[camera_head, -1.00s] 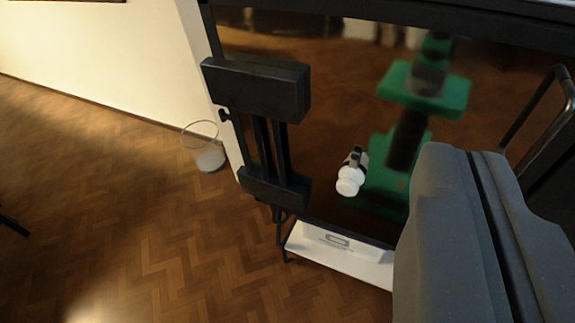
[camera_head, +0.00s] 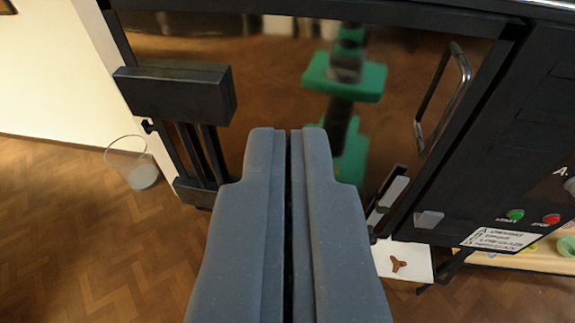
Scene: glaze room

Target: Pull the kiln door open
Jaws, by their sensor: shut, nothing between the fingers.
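The kiln door (camera_head: 268,95) is a dark, glossy panel that mirrors a green and black robot shape. It stands in its black frame and looks shut. Its metal bar handle (camera_head: 446,98) is upright near the door's right edge. Black hinge blocks (camera_head: 175,93) are on the left side. My gripper (camera_head: 288,132) is shut and empty, in front of the lower middle of the door. It is to the left of the handle and apart from it in the picture. My gripper hides part of the door's lower edge.
A control panel with a green button (camera_head: 515,215) and a red button (camera_head: 551,219) is right of the door. A bucket (camera_head: 142,176) stands on the wooden floor at left. A white sheet (camera_head: 405,262) with a brown shape lies below the kiln.

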